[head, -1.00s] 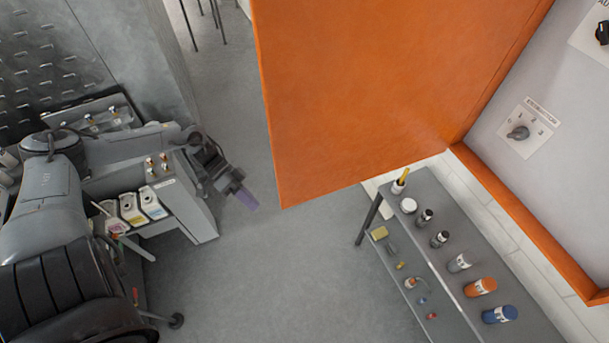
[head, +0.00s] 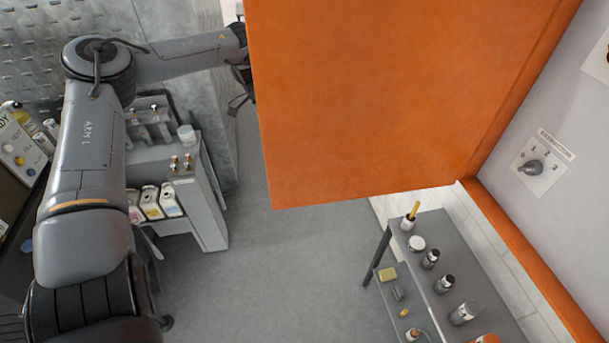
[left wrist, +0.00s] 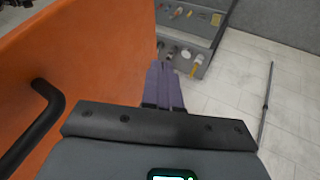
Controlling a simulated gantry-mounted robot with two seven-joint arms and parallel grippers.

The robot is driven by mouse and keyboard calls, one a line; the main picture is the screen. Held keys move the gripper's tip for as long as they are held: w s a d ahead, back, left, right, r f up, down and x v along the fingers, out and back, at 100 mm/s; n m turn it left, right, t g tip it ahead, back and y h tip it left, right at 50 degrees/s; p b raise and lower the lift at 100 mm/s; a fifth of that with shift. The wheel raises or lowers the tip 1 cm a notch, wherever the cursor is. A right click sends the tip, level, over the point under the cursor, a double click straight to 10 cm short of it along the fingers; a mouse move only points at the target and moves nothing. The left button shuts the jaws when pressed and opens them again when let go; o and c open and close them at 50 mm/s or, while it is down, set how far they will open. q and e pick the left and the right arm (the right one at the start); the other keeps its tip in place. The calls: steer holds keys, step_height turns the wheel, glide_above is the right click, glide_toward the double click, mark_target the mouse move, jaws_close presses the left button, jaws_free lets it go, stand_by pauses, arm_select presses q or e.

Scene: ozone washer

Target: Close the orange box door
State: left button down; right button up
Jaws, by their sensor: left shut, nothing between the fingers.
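The orange box door (head: 390,100) stands wide open, hinged to the orange box frame (head: 535,265) at the right of the head view. In the left wrist view, its other face (left wrist: 95,50) fills the left side, with a black bar handle (left wrist: 38,122). My left gripper (left wrist: 163,86) has its purple fingers together and empty, close beside that handle side of the door. I cannot tell whether it touches. In the head view, the door hides its fingers; only part of the wrist shows past the door's left edge. My right gripper is in neither view.
A grey shelf (head: 450,255) with bottles and small items stands below the door at the right. A grey cart (head: 205,205) with bottles stands beneath my left arm. The floor (head: 285,265) between them is clear.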

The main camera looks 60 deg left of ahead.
mark_target(299, 172)
arm_select(q)
steer(key=d+f+p, duration=0.1)
steer(key=d+f, duration=0.1)
steer(key=d+f+p, duration=0.1)
steer(key=d+f, duration=0.1)
steer(key=d, duration=0.1)
steer(key=d+f+p, duration=0.2)
steer(key=d, duration=0.1)
steer(key=shift+w+d+f, duration=0.15)
steer(key=shift+f, duration=0.1)
stand_by(0.4)
